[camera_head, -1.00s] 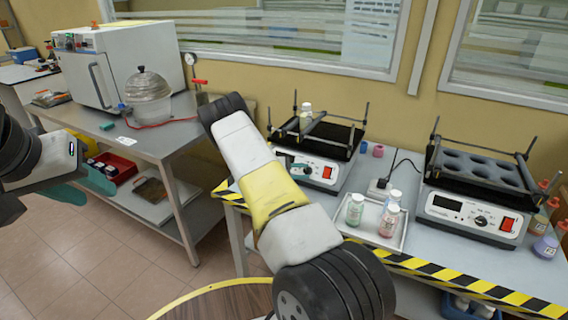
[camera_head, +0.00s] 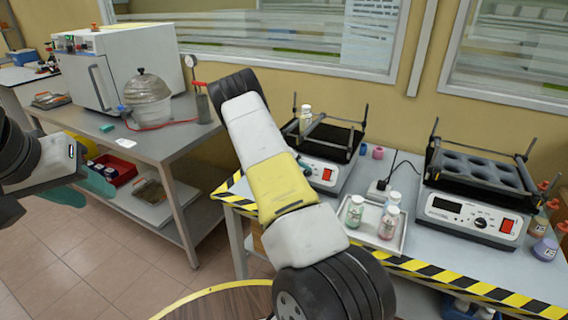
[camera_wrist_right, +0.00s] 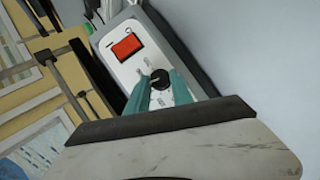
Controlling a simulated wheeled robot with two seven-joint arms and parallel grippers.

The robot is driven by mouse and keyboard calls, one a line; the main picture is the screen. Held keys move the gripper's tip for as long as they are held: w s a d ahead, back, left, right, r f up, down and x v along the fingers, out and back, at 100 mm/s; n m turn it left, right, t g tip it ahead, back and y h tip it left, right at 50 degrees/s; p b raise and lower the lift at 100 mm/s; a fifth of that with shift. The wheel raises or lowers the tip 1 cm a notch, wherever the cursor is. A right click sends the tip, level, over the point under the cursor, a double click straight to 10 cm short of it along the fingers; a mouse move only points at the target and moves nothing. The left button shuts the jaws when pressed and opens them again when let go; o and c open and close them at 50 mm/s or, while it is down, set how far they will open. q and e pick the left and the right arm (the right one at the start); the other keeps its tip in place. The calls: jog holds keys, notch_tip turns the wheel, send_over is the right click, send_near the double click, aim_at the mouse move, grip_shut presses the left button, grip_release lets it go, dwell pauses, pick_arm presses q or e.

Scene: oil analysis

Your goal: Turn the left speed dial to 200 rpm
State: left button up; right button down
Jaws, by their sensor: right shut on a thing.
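The left shaker (camera_head: 326,172) stands on the right-hand bench. My right arm covers the left part of its front panel in the head view, hiding the left speed dial there. In the right wrist view the black dial (camera_wrist_right: 160,75) sits on the white panel beside a red switch (camera_wrist_right: 126,46). My right gripper (camera_wrist_right: 160,82) has its teal fingers on either side of this dial and is shut on it. The dial's reading cannot be made out. My left gripper (camera_head: 97,182) is at the left edge of the head view, away from the shakers; its jaw opening is unclear.
A tray (camera_head: 372,238) with several small bottles sits right of my right arm. A second shaker (camera_head: 472,215) with its own dial stands further right, with bottles beside it. A side bench (camera_head: 150,143) carries a white oven and a glass vessel.

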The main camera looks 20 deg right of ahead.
jog(key=shift+s+y, duration=0.1)
jog(key=shift+y, duration=0.2)
jog(key=shift+f, duration=0.1)
jog(key=c, duration=1.1)
grip_release()
jog(key=shift+v, duration=3.9)
